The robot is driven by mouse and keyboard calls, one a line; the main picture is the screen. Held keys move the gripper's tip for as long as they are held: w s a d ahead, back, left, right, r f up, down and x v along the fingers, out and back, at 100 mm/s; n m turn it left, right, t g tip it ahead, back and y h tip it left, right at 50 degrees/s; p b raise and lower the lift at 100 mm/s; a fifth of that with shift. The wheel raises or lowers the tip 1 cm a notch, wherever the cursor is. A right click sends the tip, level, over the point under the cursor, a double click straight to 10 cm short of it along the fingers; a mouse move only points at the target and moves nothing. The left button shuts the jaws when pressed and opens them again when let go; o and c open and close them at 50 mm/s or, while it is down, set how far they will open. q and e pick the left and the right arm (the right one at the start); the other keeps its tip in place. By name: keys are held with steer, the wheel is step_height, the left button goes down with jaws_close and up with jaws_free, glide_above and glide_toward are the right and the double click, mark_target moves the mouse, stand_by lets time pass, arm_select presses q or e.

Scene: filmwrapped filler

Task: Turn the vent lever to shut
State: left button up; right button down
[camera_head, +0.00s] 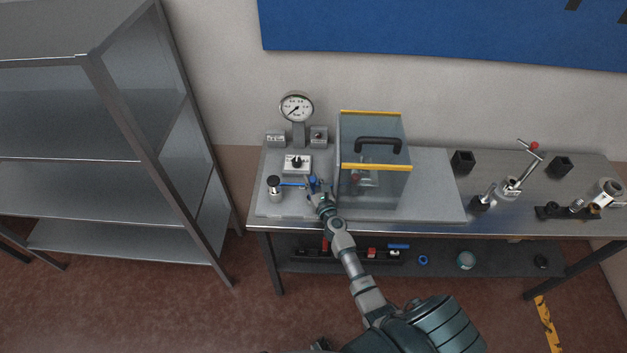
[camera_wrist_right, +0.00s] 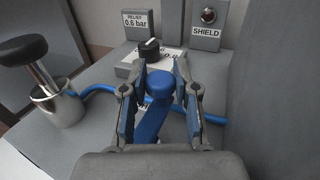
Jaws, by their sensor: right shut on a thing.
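The vent lever, a blue handle with a rounded end, shows in the right wrist view (camera_wrist_right: 159,84) between the fingers of my right gripper (camera_wrist_right: 161,76). In the head view the lever (camera_head: 313,180) is a small blue spot at the tip of my right gripper (camera_head: 315,190), which is shut on it. The fingers stand on both sides of the rounded end and hide part of the lever. A blue hose (camera_wrist_right: 98,89) runs by it from a metal cylinder with a black top (camera_wrist_right: 60,107). My left gripper is not in view.
A pressure gauge (camera_head: 296,107), a black selector knob (camera_wrist_right: 150,48) and a SHIELD lamp box (camera_wrist_right: 208,24) stand behind. A clear box with yellow edges (camera_head: 378,190) stands close right of my gripper. A metal shelf (camera_head: 150,150) is at left. Parts lie on the right of the bench.

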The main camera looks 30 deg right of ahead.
stand_by(0.3)
steer(key=c, duration=1.3)
jaws_free()
steer(key=shift+o, duration=0.6)
steer(key=shift+w, duration=0.1)
steer(key=shift+w+f, duration=0.2)
steer(key=shift+s, duration=0.35)
steer(key=s, duration=0.3)
steer(key=s+a, duration=0.1)
steer(key=s, duration=0.7)
steer(key=shift+a, duration=0.35)
